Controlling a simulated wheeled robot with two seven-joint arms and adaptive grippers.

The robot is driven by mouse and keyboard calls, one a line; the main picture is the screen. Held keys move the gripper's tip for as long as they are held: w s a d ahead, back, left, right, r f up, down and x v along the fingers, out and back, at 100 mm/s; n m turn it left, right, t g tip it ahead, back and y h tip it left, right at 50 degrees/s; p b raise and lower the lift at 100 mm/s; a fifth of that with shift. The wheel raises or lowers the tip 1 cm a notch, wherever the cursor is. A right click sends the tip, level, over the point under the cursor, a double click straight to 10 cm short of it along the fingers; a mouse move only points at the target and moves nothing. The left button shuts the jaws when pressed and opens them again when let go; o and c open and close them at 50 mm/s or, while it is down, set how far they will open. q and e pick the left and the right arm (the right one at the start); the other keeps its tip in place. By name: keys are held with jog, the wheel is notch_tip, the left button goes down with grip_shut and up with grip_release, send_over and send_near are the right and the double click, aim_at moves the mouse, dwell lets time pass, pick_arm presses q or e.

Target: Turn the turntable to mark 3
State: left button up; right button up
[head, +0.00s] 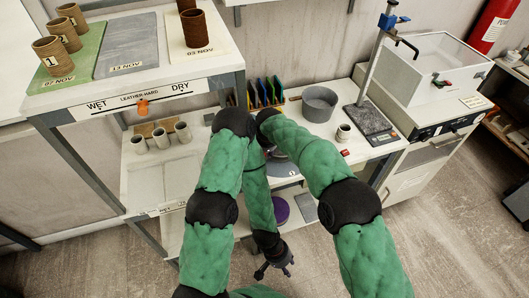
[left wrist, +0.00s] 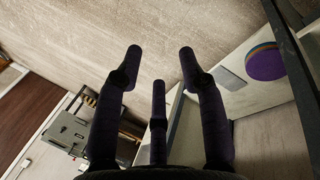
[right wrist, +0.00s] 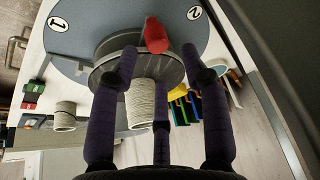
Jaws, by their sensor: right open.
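The turntable shows in the right wrist view as a blue-grey disc (right wrist: 95,25) with round white labels 1 (right wrist: 57,24) and 2 (right wrist: 194,13); label 3 is not in view there. A dark grey round plate (right wrist: 170,72) and a red upright part (right wrist: 156,36) are at its middle. My right gripper (right wrist: 158,53) is open, with its fingertips apart on either side of the red part; contact cannot be told. In the head view my arms hide most of the turntable (head: 283,169) and the right gripper. My left gripper (head: 276,264) is open and empty, low above the floor.
A ribbed pale pot (right wrist: 140,103) is close to the right fingers. Shelves with clay cups (head: 165,138) are at left. A purple disc (head: 280,209) lies on a lower shelf.

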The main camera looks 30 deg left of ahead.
notch_tip(320, 180, up, 7)
dwell(0.3)
